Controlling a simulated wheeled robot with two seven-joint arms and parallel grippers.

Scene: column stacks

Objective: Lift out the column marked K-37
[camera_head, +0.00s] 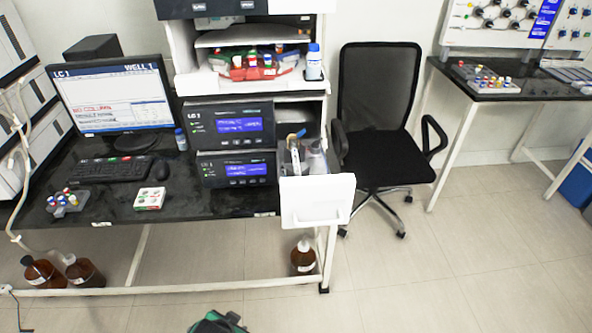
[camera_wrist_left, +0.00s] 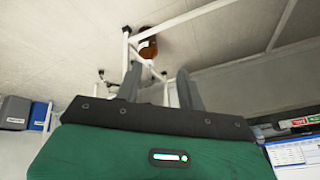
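An open drawer (camera_head: 317,203) with a white front sticks out to the right of the lower LC 1 unit. In it stand a pale, slim, column-like piece with a coloured top (camera_head: 294,152) and a grey, clear-looking item (camera_head: 315,158). No K-37 mark is readable, so I cannot tell which is the named column. A green and black part, apparently of my left gripper (camera_head: 218,322), shows at the bottom edge in the head view, far below the drawer. In the left wrist view the left gripper's fingers (camera_wrist_left: 160,86) are apart with nothing between them. My right gripper is not seen.
The black bench (camera_head: 215,200) holds a monitor (camera_head: 115,95), a keyboard and vial racks. A chair (camera_head: 378,100) stands right of the drawer. A brown bottle (camera_head: 303,257) stands below the drawer; a brown bottle also shows in the left wrist view (camera_wrist_left: 147,46). The front floor is clear.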

